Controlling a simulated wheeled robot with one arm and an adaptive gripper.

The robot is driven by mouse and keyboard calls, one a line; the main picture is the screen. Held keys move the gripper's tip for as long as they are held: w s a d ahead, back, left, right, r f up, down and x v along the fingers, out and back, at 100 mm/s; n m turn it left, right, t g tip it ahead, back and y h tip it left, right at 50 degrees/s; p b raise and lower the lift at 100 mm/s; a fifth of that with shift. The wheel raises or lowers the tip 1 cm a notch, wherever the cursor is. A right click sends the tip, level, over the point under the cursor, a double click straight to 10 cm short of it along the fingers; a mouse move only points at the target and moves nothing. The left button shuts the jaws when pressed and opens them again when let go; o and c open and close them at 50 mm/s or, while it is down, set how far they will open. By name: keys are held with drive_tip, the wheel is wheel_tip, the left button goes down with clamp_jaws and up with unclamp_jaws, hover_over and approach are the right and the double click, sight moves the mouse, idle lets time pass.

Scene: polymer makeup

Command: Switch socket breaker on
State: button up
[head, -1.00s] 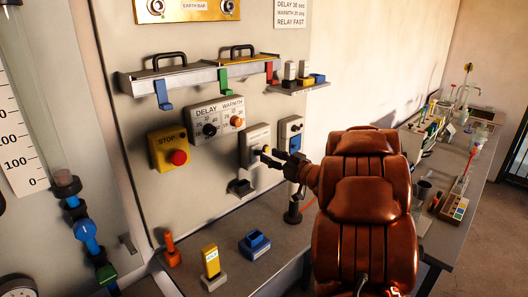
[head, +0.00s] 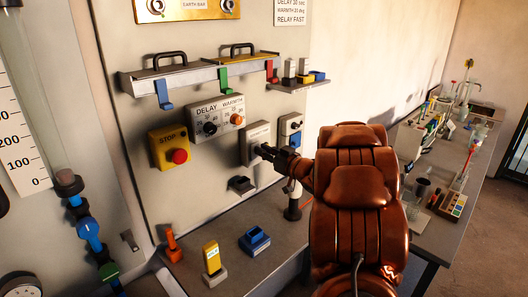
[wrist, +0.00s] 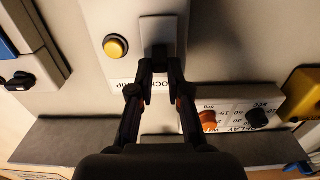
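The socket breaker is a pale grey wall box (head: 256,142) right of the dial panel. My gripper (head: 262,151) reaches the box's front from the right. In the wrist view my gripper's two dark fingertips (wrist: 161,62) are close together, one on each side of the dark lever. Whether they press on it is too dark to tell. The lever's position is mostly hidden.
The delay and warmth dial panel (head: 217,118) and the yellow stop box (head: 169,147) with its red button are to the left. A narrow box with a blue part (head: 290,130) is close on the right. A dark hook-like holder (head: 241,185) is just below.

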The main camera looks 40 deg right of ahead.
clamp_jaws()
drive_tip(key=shift+r, duration=0.1)
drive_tip(key=shift+r+g+p, duration=0.3)
drive_tip(key=shift+p, duration=0.55)
drive_tip(key=shift+w+r+p, duration=0.1)
drive_tip(key=shift+p, duration=0.5)
drive_tip(key=shift+g, duration=0.3)
drive_tip(key=shift+f, duration=0.2)
